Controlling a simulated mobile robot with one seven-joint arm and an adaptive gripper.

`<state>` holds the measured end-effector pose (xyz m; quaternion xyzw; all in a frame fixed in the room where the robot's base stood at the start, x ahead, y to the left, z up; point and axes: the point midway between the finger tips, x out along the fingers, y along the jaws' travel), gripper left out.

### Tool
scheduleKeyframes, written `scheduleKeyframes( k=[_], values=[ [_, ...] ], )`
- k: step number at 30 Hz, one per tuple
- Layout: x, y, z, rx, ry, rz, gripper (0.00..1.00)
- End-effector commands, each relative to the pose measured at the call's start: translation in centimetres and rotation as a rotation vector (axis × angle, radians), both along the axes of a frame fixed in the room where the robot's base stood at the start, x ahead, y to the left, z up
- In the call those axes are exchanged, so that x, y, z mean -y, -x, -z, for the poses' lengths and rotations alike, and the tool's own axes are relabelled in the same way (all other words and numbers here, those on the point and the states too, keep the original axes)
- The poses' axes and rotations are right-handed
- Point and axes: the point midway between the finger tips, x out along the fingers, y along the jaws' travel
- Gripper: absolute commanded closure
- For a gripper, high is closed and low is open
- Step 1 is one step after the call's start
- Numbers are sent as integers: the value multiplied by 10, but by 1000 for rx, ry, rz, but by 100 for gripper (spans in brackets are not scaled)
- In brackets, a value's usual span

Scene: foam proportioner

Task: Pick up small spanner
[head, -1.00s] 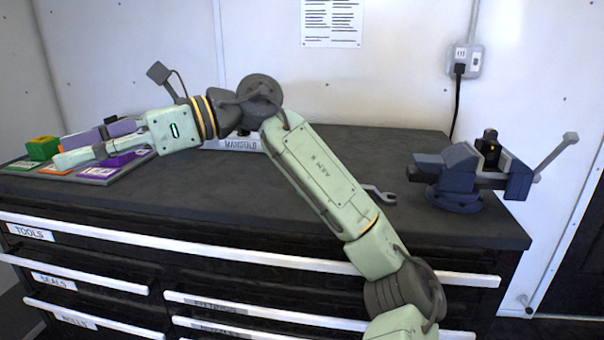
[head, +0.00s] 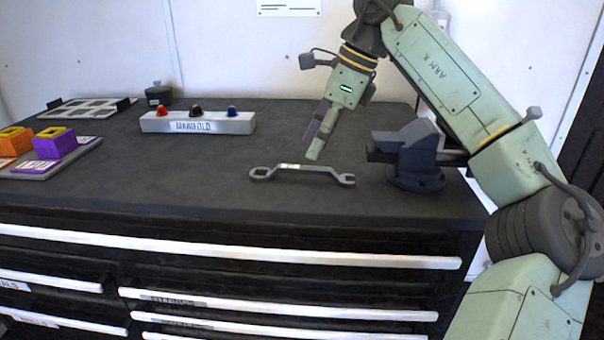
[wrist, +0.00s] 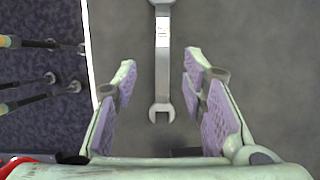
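A grey spanner (head: 300,170) with a small white label lies on the dark bench top, near its front edge and left of the vise. In the wrist view the spanner (wrist: 162,62) runs lengthwise between the fingers, its open jaw end nearest me and its far end cut off by the frame's top. My gripper (head: 318,140) is above and slightly behind the spanner in the head view, pointing down. In the wrist view my gripper (wrist: 160,85) has its lilac-padded fingers wide apart and nothing held between them.
A blue-grey vise (head: 408,155) stands close to the right of the spanner. A labelled white block (head: 198,123) with coloured knobs stands at the back. Orange and purple blocks (head: 55,143) are on a tray at the left. The front-left bench top is clear.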

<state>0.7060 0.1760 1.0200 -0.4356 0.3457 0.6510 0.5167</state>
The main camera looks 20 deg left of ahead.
Motion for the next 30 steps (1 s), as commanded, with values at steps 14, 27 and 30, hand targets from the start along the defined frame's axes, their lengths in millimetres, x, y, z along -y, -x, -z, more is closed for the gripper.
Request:
scheduleKeyframes(
  k=[14, 27, 30],
  values=[
    [-24, 3, 48, -2, -2, -2, 62],
    [-25, 3, 50, -1, -2, -1, 62],
    [-25, 3, 51, -1, -2, -1, 62]
  ],
)
